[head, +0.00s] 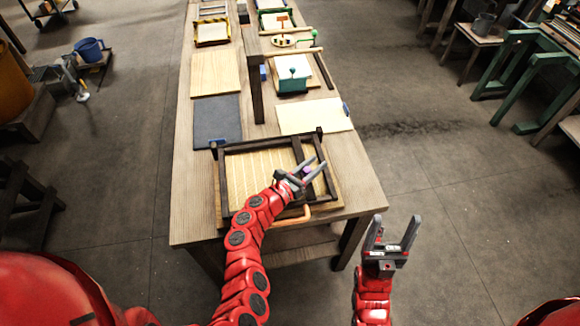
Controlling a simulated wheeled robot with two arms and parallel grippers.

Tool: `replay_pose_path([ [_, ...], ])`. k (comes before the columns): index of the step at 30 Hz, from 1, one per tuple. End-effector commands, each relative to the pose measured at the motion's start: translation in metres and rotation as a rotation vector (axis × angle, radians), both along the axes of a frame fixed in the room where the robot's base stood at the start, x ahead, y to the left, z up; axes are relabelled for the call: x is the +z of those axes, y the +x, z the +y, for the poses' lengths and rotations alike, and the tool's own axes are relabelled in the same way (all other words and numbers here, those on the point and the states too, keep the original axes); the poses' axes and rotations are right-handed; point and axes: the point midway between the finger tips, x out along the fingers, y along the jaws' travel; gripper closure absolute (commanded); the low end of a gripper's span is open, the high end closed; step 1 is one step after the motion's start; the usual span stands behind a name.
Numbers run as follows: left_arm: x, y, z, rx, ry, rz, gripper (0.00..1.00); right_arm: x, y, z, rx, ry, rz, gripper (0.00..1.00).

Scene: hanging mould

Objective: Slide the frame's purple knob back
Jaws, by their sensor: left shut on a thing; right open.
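The dark wooden frame (224,186) lies over a pale slatted mould (256,172) at the near end of the long table. The purple knob (308,170) shows as a small patch on the right part of the frame, mostly hidden by my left gripper. My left gripper (318,168) is at the knob, its grey fingers shut on it. My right gripper (393,230) is open and empty, off the table's right near corner.
A copper-coloured handle (296,218) sticks out at the frame's near edge. Behind the frame lie a dark grey mat (217,120) and a cream sheet (314,116). A dark upright post (254,85) stands between them.

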Motion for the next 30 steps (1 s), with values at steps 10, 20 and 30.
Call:
replay_pose_path([
  [10, -0.001, 0.012, -0.042, -0.001, -0.001, 0.001, 1.00, -0.009, 0.000, 0.000, 0.000, 0.000, 0.000, 0.31],
  [20, 0.000, 0.012, -0.045, -0.002, -0.002, 0.000, 1.00, -0.009, 0.000, 0.000, 0.000, 0.000, 0.000, 0.31],
  [30, 0.000, 0.012, -0.045, -0.001, -0.001, 0.001, 0.31, -0.009, 0.000, 0.000, 0.000, 0.000, 0.000, 0.31],
])
